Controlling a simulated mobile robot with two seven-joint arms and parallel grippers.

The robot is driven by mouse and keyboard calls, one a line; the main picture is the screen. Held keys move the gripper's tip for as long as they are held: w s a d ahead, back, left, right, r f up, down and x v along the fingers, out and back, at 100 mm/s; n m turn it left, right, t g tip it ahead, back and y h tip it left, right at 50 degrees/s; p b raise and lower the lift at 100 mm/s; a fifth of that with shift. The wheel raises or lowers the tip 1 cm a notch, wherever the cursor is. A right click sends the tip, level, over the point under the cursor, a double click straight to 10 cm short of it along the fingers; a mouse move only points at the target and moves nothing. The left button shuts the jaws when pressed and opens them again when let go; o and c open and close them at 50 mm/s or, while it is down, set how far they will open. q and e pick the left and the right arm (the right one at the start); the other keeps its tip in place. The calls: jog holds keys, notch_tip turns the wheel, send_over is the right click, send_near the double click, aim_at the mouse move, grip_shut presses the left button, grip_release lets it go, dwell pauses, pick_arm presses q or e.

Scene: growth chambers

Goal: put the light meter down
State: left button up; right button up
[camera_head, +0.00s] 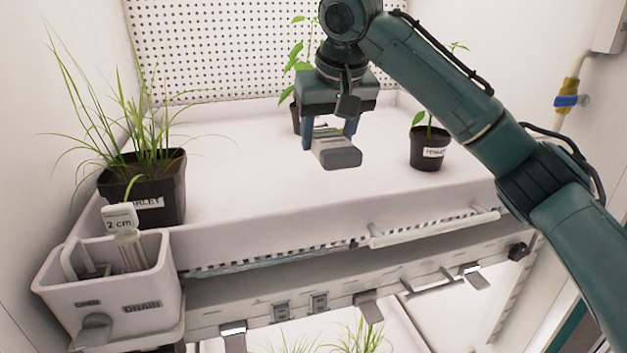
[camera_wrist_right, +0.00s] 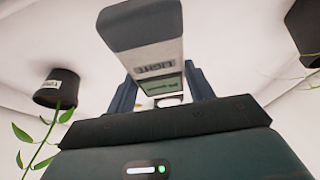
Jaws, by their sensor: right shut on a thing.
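The light meter (camera_head: 336,151) is a small grey and beige box with a green screen. My right gripper (camera_head: 330,133) is shut on it and holds it over the white tray (camera_head: 245,143); whether it touches the tray surface I cannot tell. In the right wrist view the light meter (camera_wrist_right: 153,48) shows a "LIGHT" label and its green display between the fingers of my right gripper (camera_wrist_right: 163,92). My left gripper is not in view.
A grassy pot labelled "BARLEY" (camera_head: 160,191) stands at the tray's left. A small pot (camera_head: 429,150) stands right of the meter, and another pot (camera_head: 296,118) is partly hidden behind my gripper. A drain box (camera_head: 150,290) hangs at the front left. The tray's middle is clear.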

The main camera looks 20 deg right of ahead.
jog(key=shift+w+f, duration=0.2)
jog(key=shift+w, duration=0.05)
send_over(324, 198)
jog(key=s, duration=0.2)
notch_tip(324, 198, down, 5)
jog(key=shift+w+f+p, duration=0.1)
jog(key=shift+w+p, duration=0.05)
jog(key=shift+p, duration=0.15)
jog(key=shift+f, duration=0.3)
notch_tip(324, 198, down, 4)
jog(key=shift+r, duration=0.2)
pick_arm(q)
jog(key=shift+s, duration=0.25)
pick_arm(e)
jog(key=shift+w, duration=0.1)
jog(key=o, duration=1.2)
jog(key=shift+f, duration=0.15)
